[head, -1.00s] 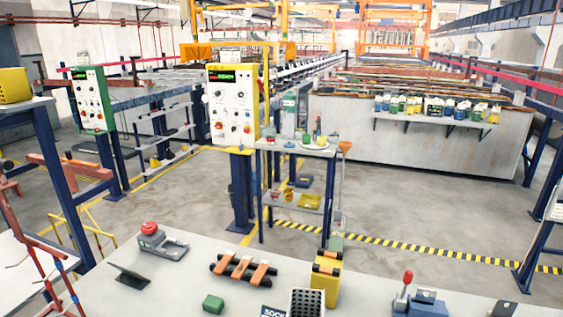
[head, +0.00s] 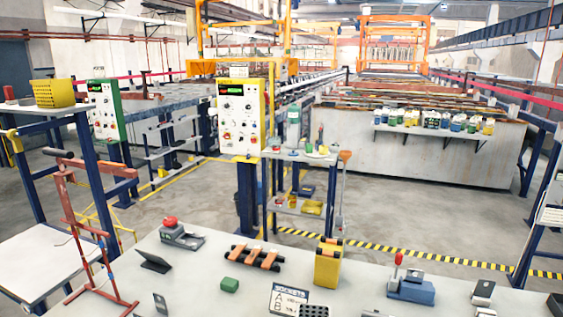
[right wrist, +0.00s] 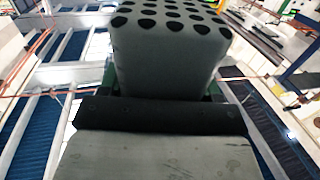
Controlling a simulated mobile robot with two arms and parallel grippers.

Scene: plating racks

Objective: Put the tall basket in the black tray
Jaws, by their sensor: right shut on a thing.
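The tall basket (right wrist: 168,55) is grey-white with rows of dark round holes in its top face. It fills the upper middle of the right wrist view. My right gripper (right wrist: 160,112) is shut on it, with a dark finger pad across the basket's near side. In the head view only the perforated top of the basket (head: 313,311) shows, cut off by the bottom edge. I cannot make out the black tray in either view. My left gripper is in neither view.
The grey bench holds a card sign (head: 288,299), a yellow box (head: 328,263), a green block (head: 229,285), an orange-and-black rack (head: 255,257) and a blue lever device (head: 411,288). A red wire stand (head: 80,205) rises at left.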

